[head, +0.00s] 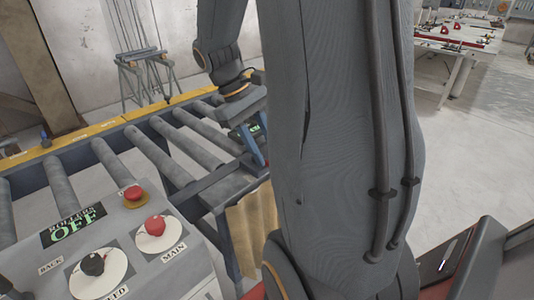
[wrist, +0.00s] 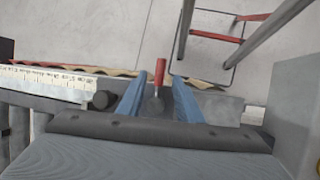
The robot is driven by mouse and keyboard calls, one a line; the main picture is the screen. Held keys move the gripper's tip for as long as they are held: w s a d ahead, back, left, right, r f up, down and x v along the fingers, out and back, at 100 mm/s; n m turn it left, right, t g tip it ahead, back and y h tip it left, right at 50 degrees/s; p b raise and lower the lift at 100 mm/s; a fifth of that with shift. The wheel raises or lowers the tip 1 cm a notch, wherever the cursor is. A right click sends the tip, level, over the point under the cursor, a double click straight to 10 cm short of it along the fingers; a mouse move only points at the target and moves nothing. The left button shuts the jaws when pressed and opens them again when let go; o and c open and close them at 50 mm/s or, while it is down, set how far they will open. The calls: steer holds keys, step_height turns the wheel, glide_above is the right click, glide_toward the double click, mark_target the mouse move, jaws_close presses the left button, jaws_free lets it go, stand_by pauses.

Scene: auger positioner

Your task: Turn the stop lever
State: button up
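The stop lever (wrist: 160,74) has a red handle and shows in the wrist view, upright in the picture between the two blue fingers of my gripper (wrist: 159,86). The fingers are apart, with a visible gap on each side of the handle. The lever's grey base lies lower, between the fingers. In the head view my gripper (head: 252,147) points down at the far side of my arm, by the end of the roller conveyor. I cannot make out the lever there.
The roller conveyor (head: 97,157) runs along the left. A control panel (head: 150,275) stands at front left, with red knobs and a display reading "ROLLERS OFF" (head: 73,228). A dark round knob (wrist: 103,100) sits left of the fingers. A red-and-grey stand (wrist: 215,38) is beyond.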

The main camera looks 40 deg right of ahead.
mark_target(267, 163)
steer(key=shift+x, duration=1.25)
jaws_close()
steer(key=shift+a+r, duration=0.1)
